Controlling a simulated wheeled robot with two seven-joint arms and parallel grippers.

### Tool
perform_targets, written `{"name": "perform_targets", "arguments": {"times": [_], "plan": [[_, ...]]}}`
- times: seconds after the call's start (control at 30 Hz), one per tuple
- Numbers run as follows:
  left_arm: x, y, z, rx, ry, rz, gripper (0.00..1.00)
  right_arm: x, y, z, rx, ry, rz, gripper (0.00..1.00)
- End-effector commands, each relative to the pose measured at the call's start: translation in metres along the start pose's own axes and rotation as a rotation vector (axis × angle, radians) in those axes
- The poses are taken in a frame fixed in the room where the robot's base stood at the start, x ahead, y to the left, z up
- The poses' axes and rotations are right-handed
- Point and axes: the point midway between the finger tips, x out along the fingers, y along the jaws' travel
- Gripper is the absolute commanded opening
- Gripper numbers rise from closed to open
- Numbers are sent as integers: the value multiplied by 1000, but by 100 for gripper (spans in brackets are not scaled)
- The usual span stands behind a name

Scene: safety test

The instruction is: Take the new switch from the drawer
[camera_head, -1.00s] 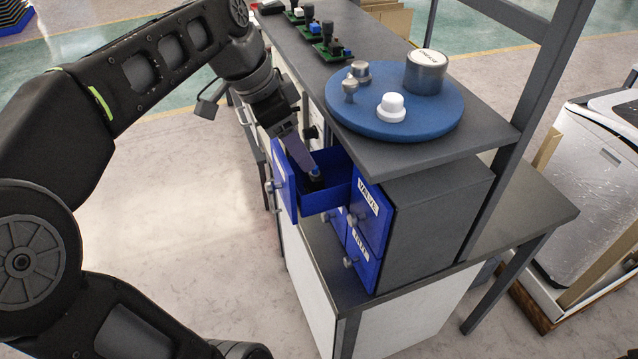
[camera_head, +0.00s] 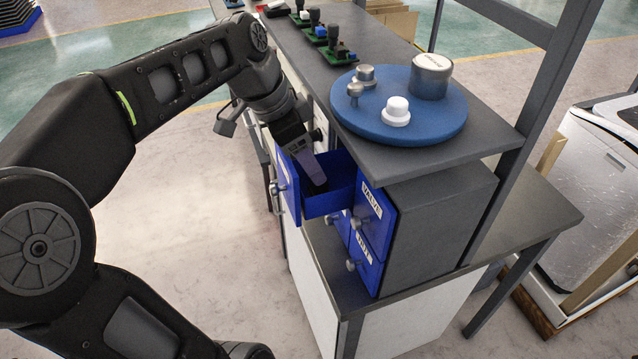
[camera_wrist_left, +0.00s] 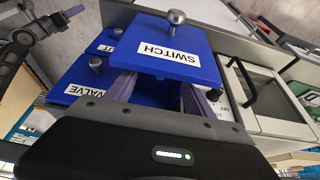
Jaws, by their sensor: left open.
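The blue drawer (camera_head: 326,202) is pulled out of the cabinet. Its front, labelled SWITCH (camera_wrist_left: 170,62), appears upside down in the left wrist view. My left gripper (camera_head: 319,183) reaches down into the drawer from above, with its fingertips inside. In the left wrist view its two fingers are spread apart, and the drawer front hides their tips. No switch is visible in the drawer; the gripper and drawer walls hide part of the inside. A dark arm with purplish fingers, likely my right gripper (camera_wrist_left: 38,27), shows small at the upper left of the left wrist view.
A closed VALVE drawer (camera_head: 371,214) sits beside the open one. The grey tabletop (camera_head: 300,62) overhangs the cabinet and bears a round blue base (camera_head: 442,124) with metal knobs and a white cap. Green boards with dark switches (camera_head: 338,51) stand farther back. A metal post rises at right.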

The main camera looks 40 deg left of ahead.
Motion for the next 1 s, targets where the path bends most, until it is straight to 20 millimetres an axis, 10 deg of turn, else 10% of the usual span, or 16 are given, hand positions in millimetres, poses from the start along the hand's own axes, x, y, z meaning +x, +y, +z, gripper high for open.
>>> {"name": "perform_targets", "arguments": {"times": [0.33, 1.0], "plan": [[44, -1, 0, 0, -1, 2, 62, -8, -3, 0, 0, -1, 0, 36], [45, -1, 0, 0, 0, 1, 58, -7, -3, 0, 0, -1, 0, 36]]}}
